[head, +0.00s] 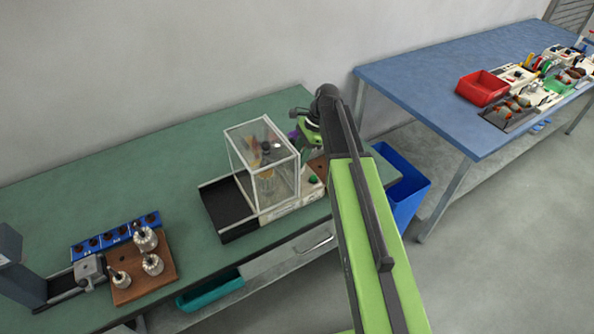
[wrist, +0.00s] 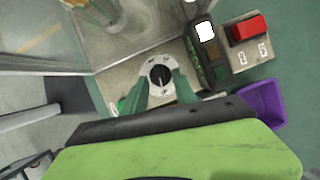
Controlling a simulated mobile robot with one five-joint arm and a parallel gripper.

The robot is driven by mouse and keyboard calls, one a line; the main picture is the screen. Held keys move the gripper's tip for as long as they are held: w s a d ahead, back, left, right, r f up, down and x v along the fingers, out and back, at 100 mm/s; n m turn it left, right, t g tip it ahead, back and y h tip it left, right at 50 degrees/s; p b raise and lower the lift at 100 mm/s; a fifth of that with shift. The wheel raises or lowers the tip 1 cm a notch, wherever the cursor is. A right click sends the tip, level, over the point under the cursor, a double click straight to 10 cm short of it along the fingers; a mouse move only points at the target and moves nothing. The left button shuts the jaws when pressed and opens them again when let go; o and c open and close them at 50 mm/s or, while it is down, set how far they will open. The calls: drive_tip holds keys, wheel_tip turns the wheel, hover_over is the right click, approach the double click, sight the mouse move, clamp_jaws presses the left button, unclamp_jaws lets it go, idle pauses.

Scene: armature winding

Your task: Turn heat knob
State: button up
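The heat knob (wrist: 160,74) is a black round knob with a light pointer mark on a pale round dial, seen in the wrist view on a light panel. My gripper (wrist: 161,82) has its two green fingers apart, one on each side of the dial's near edge. I cannot tell whether the fingertips touch the knob. In the head view my arm reaches to the right end of the clear-walled case (head: 262,165), and the arm hides the fingertips and knob.
A black controller with a white screen (wrist: 206,50) and a red switch (wrist: 248,28) sit right of the knob. A purple bin (wrist: 262,101) is beside them. The clear case wall (wrist: 120,30) stands close at the upper left. A blue bin (head: 405,180) stands between the benches.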

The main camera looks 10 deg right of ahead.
drive_tip(key=shift+a+f, duration=0.2)
drive_tip(key=shift+f, duration=0.45)
drive_tip(key=shift+r, duration=0.1)
clamp_jaws()
drive_tip(key=shift+n, duration=0.3)
drive_tip(key=n, duration=0.1)
drive_tip(key=n+g, duration=0.1)
drive_tip(key=n, duration=0.1)
drive_tip(key=n+g, duration=0.1)
drive_tip(key=shift+w+a+n+h, duration=0.1)
drive_tip(key=shift+w+n+h, duration=0.2)
drive_tip(key=shift+h, duration=0.1)
drive_tip(key=shift+a+n+g+h, duration=0.1)
drive_tip(key=shift+n+g+h, duration=0.2)
drive_tip(key=shift+n, duration=0.85)
drive_tip(key=shift+a+n+g+h, duration=0.15)
drive_tip(key=shift+n+h, duration=0.25)
drive_tip(key=shift+n, duration=0.75)
drive_tip(key=shift+d+g, duration=0.1)
drive_tip(key=shift+g, duration=0.15)
